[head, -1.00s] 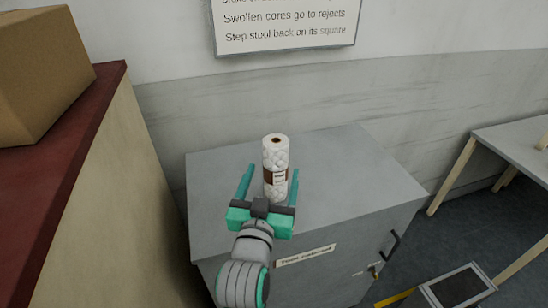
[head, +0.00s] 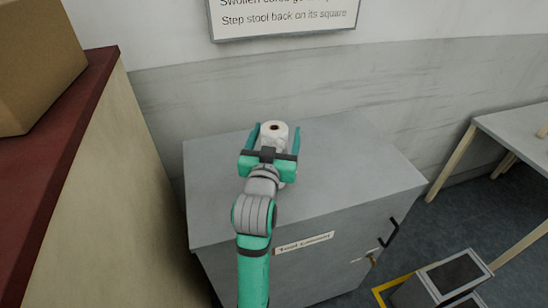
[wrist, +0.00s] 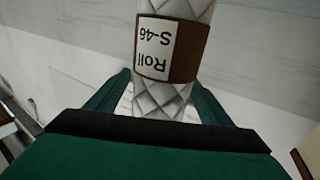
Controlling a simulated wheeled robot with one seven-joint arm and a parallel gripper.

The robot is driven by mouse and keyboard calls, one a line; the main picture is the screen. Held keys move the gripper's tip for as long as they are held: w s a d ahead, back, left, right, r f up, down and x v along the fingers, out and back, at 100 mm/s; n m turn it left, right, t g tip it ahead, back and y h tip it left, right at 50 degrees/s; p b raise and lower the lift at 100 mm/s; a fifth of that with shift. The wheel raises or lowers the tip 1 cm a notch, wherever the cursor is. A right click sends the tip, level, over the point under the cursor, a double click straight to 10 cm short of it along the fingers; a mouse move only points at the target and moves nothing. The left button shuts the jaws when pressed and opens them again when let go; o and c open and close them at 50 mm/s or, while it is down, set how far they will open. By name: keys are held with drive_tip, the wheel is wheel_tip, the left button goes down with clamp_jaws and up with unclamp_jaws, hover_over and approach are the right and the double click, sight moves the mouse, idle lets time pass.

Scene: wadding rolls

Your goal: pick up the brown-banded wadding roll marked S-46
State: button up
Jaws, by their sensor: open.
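The wadding roll (head: 273,133) stands upright on top of the grey cabinet (head: 345,170). It is white and quilted, with a brown core hole at the top. In the wrist view the roll (wrist: 172,97) shows a brown band with a white label (wrist: 156,47) reading "Roll S-46", upside down. My gripper (head: 276,136) is open, with one teal finger on each side of the roll. The roll is between the fingers, and I cannot tell if either finger touches it. In the head view my gripper's body hides the roll's band and lower part.
A cardboard box (head: 38,60) sits on a red-topped counter (head: 85,105) at the left. A wall sign (head: 285,18) hangs behind. A step stool (head: 452,275) stands on the floor at right, by a grey table (head: 515,135). The cabinet top around the roll is clear.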

drive_tip(key=shift+w, duration=0.4)
drive_tip(key=c, duration=1.4)
drive_tip(key=shift+r, duration=0.15)
drive_tip(key=shift+c, duration=0.2)
